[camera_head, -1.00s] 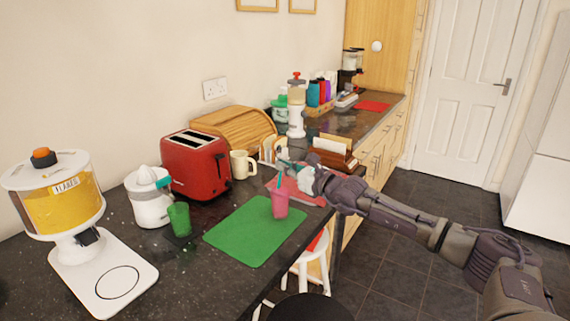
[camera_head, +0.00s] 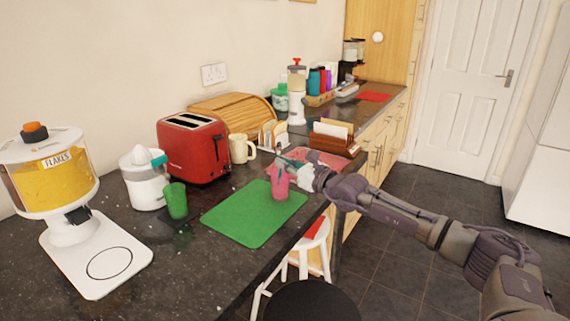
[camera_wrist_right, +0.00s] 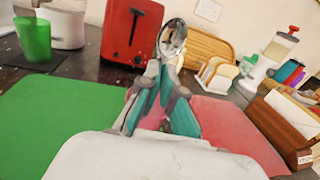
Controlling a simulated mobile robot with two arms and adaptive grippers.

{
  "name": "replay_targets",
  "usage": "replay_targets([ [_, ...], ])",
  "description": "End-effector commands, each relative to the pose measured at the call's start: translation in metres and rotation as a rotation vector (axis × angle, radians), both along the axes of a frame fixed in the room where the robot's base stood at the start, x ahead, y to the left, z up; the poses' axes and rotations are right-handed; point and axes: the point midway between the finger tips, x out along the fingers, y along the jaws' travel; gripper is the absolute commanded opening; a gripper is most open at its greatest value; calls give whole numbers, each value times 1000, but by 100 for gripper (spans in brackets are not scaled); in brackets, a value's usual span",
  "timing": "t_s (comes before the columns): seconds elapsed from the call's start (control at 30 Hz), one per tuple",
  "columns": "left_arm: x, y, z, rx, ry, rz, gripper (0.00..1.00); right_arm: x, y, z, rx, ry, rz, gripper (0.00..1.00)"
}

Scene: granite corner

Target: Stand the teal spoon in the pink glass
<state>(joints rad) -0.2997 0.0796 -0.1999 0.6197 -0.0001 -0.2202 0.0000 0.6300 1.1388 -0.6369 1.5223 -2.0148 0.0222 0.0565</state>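The pink glass (camera_head: 280,188) stands upright at the right part of the green mat. My right gripper (camera_head: 286,165) is right at the glass's rim, coming from the right. In the right wrist view its two fingers (camera_wrist_right: 162,75) are closed together on the teal spoon, whose shiny bowl (camera_wrist_right: 172,38) points up above the fingertips. The spoon's handle goes down toward the glass; its lower end is mostly hidden by the fingers. A little pink of the glass (camera_wrist_right: 152,122) shows between the fingers. My left gripper is out of view.
The green mat (camera_head: 245,222) lies near the counter's front edge. A green glass (camera_head: 176,200), white juicer (camera_head: 141,182), red toaster (camera_head: 195,150) and cream mug (camera_head: 241,149) stand left and behind. A toast rack, a red mat and a letter holder (camera_head: 332,140) stand beyond the gripper.

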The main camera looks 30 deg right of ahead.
Motion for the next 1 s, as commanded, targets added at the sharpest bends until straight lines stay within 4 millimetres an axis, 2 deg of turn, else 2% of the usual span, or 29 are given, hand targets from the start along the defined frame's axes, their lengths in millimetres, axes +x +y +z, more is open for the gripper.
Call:
replay_targets([
  [0.03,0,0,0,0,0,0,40,0,0,0,0,0,0,0],
  [0.2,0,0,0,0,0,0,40,0,0,0,1,0,0,29],
  [0.27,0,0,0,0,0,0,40,0,0,0,1,0,0,35],
  [0.67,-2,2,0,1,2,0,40,-4,-1,-2,1,3,0,35],
  [1.0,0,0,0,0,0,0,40,-39,-9,-4,2,7,-1,35],
])
